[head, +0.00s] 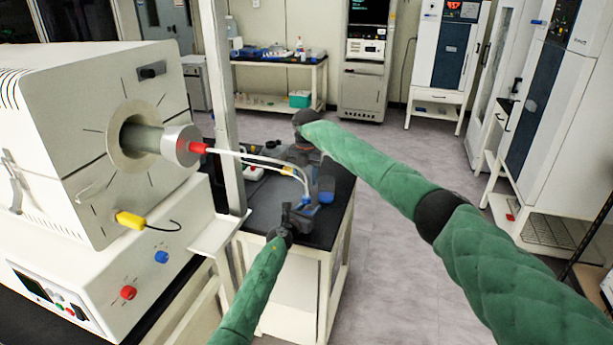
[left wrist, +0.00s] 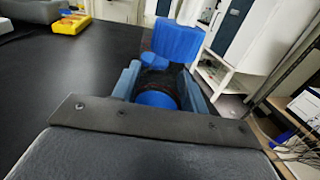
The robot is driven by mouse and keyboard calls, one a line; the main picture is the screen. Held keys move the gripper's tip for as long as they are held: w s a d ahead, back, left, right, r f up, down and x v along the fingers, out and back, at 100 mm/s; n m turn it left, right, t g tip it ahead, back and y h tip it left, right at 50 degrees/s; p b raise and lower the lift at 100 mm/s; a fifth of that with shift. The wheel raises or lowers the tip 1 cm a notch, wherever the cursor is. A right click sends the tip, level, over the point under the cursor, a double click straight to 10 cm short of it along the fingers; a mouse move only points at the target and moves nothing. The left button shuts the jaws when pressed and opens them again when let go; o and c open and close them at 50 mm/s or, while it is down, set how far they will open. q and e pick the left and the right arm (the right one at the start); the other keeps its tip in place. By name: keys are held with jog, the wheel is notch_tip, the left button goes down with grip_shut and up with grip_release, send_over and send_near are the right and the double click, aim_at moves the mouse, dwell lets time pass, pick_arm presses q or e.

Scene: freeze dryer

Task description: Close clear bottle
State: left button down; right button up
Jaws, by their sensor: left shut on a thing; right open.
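My left gripper (head: 288,212) is over the dark bench top at the lower middle of the head view. In the left wrist view its fingers (left wrist: 160,88) are shut around what appears to be the clear bottle, with a round blue part (left wrist: 155,99) between them. A larger blue piece (left wrist: 178,40) stands just beyond the fingers; I cannot tell how it joins the bottle. A small blue item (head: 326,185) shows beside the grippers in the head view. My right gripper (head: 300,158) is open, farther back over the bench; its fingertips are hard to make out.
The dark bench (head: 265,215) carries several small items. A tube furnace (head: 90,120) with a protruding metal end and a white hose stands at left, close to the grippers. A yellow item (left wrist: 70,22) lies on the bench. Open floor (head: 390,250) lies to the right.

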jog(key=n, duration=0.4)
jog(key=shift+r, duration=0.1)
jog(key=n, duration=0.5)
jog(key=shift+d+n, duration=0.1)
jog(key=shift+n, duration=0.3)
jog(key=n, duration=1.2)
jog(key=shift+s+d+n, duration=0.1)
jog(key=shift+n, duration=0.2)
jog(key=n, duration=1.3)
